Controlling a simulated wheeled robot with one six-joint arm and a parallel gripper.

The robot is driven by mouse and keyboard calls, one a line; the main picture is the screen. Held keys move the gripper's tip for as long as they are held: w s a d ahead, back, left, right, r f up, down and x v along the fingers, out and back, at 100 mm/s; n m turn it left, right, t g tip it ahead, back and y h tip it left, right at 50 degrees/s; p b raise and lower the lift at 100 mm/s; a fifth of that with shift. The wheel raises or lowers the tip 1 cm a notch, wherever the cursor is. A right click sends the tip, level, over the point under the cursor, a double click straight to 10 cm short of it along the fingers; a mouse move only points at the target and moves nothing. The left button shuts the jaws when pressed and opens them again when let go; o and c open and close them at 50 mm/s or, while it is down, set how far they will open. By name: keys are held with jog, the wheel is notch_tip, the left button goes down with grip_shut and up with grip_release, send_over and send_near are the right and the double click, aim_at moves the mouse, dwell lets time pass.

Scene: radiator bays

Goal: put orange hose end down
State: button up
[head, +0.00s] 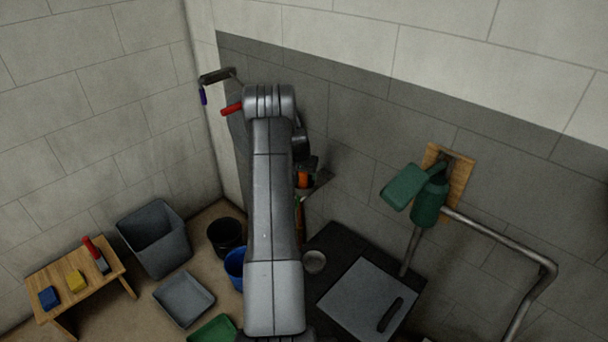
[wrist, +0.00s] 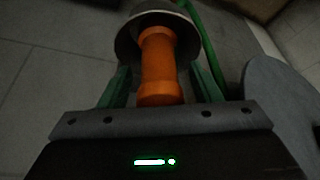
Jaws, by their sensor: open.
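The orange hose end (wrist: 158,68) is a short orange cylinder with wider ends. It lies between the two green fingers of my gripper (wrist: 160,78) in the wrist view. The fingers are apart, one on each side; I cannot tell whether either touches it. Its far end reaches into a grey round cup-like holder (wrist: 128,40). A green hose (wrist: 204,45) runs past the holder on the right. In the head view the orange part (head: 304,180) shows just right of my arm, near a dark bracket. My arm hides most of the gripper there.
A dark counter with a grey board (head: 366,298) and a small cup (head: 315,261) stands below right. A green fixture with pipe (head: 430,200) is on the wall. Bins, a blue bucket (head: 235,268) and a wooden bench (head: 75,278) stand left.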

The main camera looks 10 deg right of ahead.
jog(key=b+v, duration=0.2)
jog(key=v, duration=1)
jog(key=shift+w+r, duration=0.1)
